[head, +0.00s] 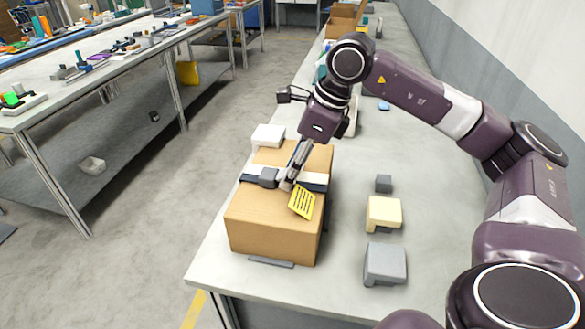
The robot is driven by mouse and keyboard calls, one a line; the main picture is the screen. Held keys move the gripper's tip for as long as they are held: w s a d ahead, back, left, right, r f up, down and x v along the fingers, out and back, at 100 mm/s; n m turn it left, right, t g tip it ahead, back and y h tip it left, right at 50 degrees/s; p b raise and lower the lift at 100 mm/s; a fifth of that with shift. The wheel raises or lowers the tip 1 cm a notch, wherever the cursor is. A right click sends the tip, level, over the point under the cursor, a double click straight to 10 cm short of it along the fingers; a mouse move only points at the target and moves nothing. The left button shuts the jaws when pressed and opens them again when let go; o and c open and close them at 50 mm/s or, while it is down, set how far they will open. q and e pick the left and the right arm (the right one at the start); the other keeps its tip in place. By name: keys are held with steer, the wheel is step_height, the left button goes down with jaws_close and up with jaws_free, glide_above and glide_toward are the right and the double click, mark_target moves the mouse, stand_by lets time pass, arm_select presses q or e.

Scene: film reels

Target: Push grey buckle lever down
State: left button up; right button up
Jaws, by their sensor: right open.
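A grey buckle (267,177) sits on a dark strap (315,187) across the top of a cardboard box (262,213). Its lever is too small to tell apart from the buckle. My right gripper (288,184) is open and points down over the box top, just right of the buckle. I cannot tell whether its fingers touch the buckle or the strap. The gripper and wrist hide part of the strap. My left gripper is out of view.
A yellow printed label (302,202) lies by my fingertips. A white block (268,136) stands behind the box. Grey (384,264), cream (384,214) and small dark (383,184) blocks stand to the right on the grey table (345,165). A cluttered workbench (62,92) stands across the aisle.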

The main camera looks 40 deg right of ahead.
steer(key=v, duration=1.2)
